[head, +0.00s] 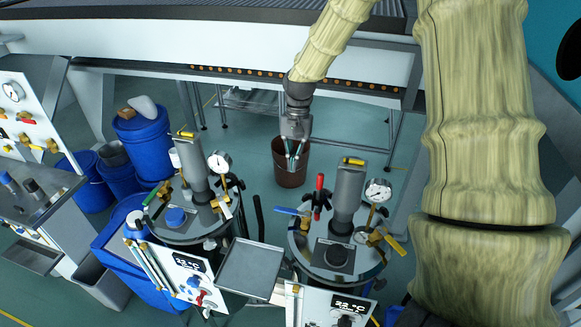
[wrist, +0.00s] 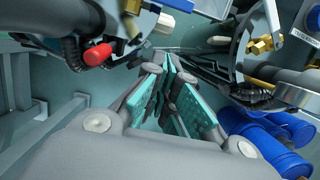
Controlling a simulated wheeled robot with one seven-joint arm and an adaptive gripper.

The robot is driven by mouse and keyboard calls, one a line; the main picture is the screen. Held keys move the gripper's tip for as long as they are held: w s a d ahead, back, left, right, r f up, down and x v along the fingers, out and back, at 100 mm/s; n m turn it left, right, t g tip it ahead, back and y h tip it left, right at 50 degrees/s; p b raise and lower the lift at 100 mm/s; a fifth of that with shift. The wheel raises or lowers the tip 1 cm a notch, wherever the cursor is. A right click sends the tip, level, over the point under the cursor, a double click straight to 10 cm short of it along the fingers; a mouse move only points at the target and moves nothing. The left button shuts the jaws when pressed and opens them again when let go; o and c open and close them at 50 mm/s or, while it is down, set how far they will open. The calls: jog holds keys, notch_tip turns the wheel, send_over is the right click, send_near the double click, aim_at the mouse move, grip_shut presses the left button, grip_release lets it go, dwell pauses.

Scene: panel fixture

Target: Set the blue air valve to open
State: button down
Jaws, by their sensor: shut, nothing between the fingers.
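A blue valve handle (head: 288,211) sticks out to the left from the lid of the right tank (head: 345,262), roughly level, beside a red handle (head: 319,183). My gripper (head: 291,164) hangs behind the lid, above and apart from the blue handle, in front of a brown bucket. Its fingers are shut and empty. In the wrist view the teal finger pads (wrist: 176,100) are close together. A blue bar (wrist: 178,10), likely the same handle, shows at the top edge, partly cut off, and the red handle (wrist: 97,54) is at upper left.
The right tank also carries a grey column (head: 348,195), a gauge (head: 378,191) and yellow handles. The left tank (head: 185,228) has similar fittings. A brown bucket (head: 291,178) stands on the floor behind, and a tray (head: 251,267) sits between the tanks.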

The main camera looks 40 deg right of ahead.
aim_at(292, 211)
jog(key=s+a+f+p, duration=0.3)
jog(key=a+f+p, duration=0.1)
jog(key=f, duration=0.4)
jog(key=shift+s+a, duration=0.25)
jog(key=shift+s, duration=0.15)
